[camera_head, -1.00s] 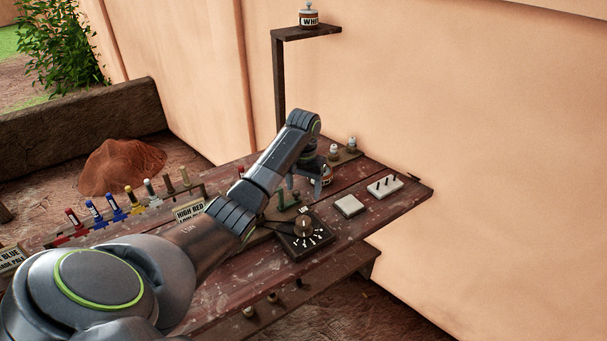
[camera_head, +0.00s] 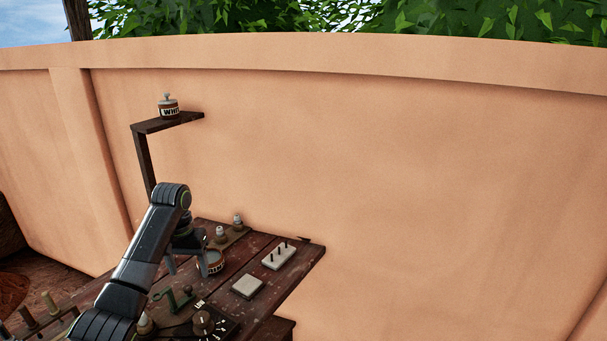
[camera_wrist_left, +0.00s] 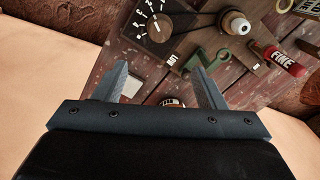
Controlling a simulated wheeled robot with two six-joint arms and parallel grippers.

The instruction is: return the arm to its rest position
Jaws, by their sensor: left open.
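My left arm comes in from the lower left of the head view. Its gripper (camera_head: 187,267) points down over the wooden workbench (camera_head: 262,306), with its fingers apart. A small labelled jar (camera_head: 211,262) stands on the bench close beside the right finger. In the left wrist view the open gripper (camera_wrist_left: 160,68) has nothing clamped in it, and part of the jar (camera_wrist_left: 172,101) shows low between the fingers. My right gripper is not in view.
A dial plate (camera_head: 205,322), a green metal bracket (camera_head: 174,300), a pale square block (camera_head: 248,286) and a pegged white block (camera_head: 279,256) are on the bench. The clay wall (camera_head: 400,190) rises behind.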

